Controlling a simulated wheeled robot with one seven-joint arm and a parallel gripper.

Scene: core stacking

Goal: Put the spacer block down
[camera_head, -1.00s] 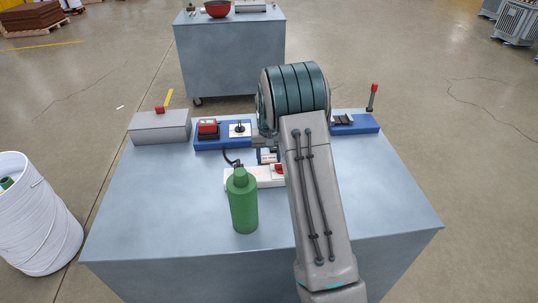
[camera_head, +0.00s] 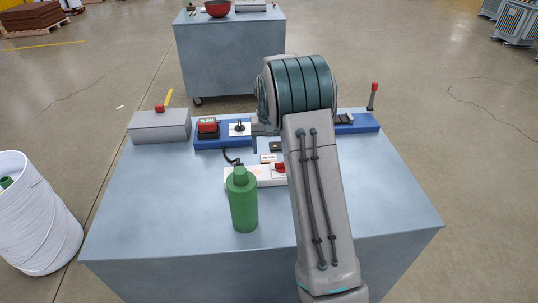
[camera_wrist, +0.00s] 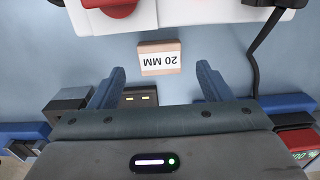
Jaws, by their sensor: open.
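The spacer block (camera_wrist: 160,60) is a small tan-pink block with a white "20 MM" label, which reads upside down in the wrist view. It lies on the table, and it also shows in the head view (camera_head: 268,158) behind the white unit. My gripper (camera_wrist: 160,80) is open, its two blue fingers spread wide with nothing held between them. The block is apart from the fingers, just beyond their tips in the wrist view. In the head view my arm hides most of the gripper.
A white unit with a red switch (camera_head: 262,179) and black cable stands close to the block. A dark block (camera_wrist: 140,98) lies between the finger lines. A green bottle (camera_head: 242,205), blue fixture (camera_head: 210,143) and grey box (camera_head: 160,127) stand around. The table's left front is clear.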

